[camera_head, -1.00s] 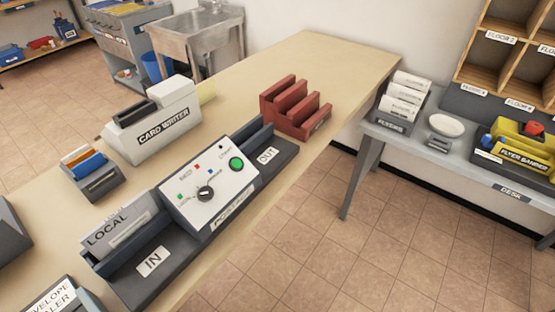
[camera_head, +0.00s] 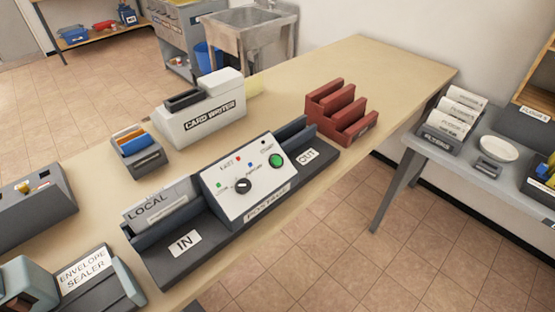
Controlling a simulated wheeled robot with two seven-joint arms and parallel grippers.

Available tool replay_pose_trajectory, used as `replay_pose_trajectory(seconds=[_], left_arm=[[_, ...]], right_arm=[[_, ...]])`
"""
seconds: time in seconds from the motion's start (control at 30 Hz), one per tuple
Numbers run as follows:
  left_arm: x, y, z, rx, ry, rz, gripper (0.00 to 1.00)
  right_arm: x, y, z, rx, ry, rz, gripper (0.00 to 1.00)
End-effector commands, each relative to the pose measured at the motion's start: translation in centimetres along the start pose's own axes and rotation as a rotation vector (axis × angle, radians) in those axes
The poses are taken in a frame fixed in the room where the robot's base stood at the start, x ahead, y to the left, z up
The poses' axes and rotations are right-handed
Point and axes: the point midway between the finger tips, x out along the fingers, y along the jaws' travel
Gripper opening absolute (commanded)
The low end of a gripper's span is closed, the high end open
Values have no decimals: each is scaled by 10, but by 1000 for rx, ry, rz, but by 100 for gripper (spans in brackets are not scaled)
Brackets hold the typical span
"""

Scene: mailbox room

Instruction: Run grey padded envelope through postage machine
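The postage machine (camera_head: 243,183) stands on the beige table in the middle of the view. The OUT tray looks empty. Neither of my grippers is in view.
An envelope sealer (camera_head: 84,273) is at the lower left. A card writer (camera_head: 202,112), a small holder (camera_head: 139,152) with blue and orange cards, and a red slotted rack (camera_head: 341,112) stand on the same table. A grey desk (camera_head: 463,157) with flyers is at right. The table's far end is clear.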

Motion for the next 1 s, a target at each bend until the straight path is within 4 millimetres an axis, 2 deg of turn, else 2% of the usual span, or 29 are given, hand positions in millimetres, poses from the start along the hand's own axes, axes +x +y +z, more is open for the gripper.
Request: replay_pose_trajectory(seconds=[0.03, 0.13, 1.0], left_arm=[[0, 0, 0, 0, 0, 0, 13], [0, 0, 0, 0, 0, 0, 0], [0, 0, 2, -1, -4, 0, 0]], right_arm=[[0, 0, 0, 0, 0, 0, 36], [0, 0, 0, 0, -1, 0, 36], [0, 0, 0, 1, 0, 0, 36]])
